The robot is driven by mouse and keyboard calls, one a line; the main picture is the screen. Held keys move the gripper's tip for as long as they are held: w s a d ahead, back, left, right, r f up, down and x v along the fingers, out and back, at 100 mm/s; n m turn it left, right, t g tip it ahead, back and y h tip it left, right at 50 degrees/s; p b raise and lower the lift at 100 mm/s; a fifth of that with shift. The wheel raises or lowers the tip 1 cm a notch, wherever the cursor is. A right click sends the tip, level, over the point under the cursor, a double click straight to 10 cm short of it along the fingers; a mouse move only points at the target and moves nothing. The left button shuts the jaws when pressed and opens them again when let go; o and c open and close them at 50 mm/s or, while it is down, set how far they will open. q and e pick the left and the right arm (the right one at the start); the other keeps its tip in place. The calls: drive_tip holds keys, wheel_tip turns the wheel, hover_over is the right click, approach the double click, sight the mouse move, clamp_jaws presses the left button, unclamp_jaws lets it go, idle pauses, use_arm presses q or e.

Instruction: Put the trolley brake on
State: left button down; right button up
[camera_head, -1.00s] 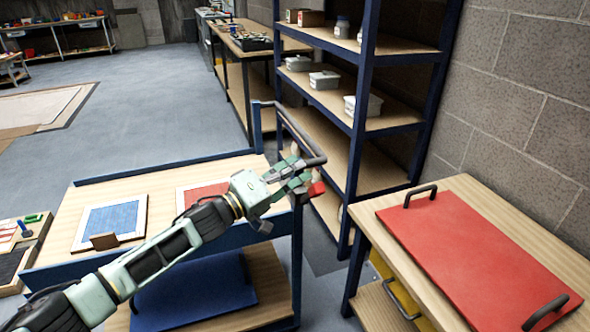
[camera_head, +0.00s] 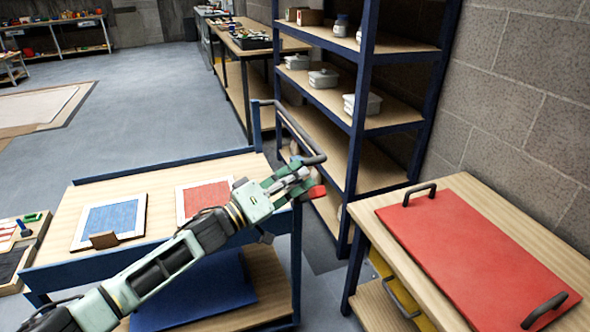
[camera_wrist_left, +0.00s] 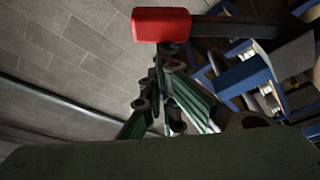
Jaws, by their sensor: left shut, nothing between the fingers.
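The trolley (camera_head: 150,170) has a wood top in a blue frame and stands at the lower left. Its dark push handle (camera_head: 297,135) rises at its right end. A red-tipped brake lever (camera_head: 317,192) sticks out below the handle. In the left wrist view the red tip (camera_wrist_left: 161,25) sits at the top, on a dark bar running right. My left gripper (camera_head: 303,180) is shut and empty beside the handle, close to the red tip. I cannot tell whether they touch. My right gripper is in neither view.
A blue panel (camera_head: 112,222) and a red panel (camera_head: 205,199) lie on the trolley top. A tall blue shelf rack (camera_head: 362,120) stands behind. On the right, a wooden bench (camera_head: 365,213) carries a red board (camera_head: 480,262) with two handles. Open grey floor (camera_head: 150,90) lies at back left.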

sight(311, 196)
use_arm(q)
drive_tip(key=s+m, duration=0.1)
drive_tip(key=s+d+f+m, duration=0.1)
drive_tip(key=shift+s+f+p, duration=0.25)
drive_tip(key=shift+s+p, duration=0.05)
drive_tip(key=shift+p, duration=0.1)
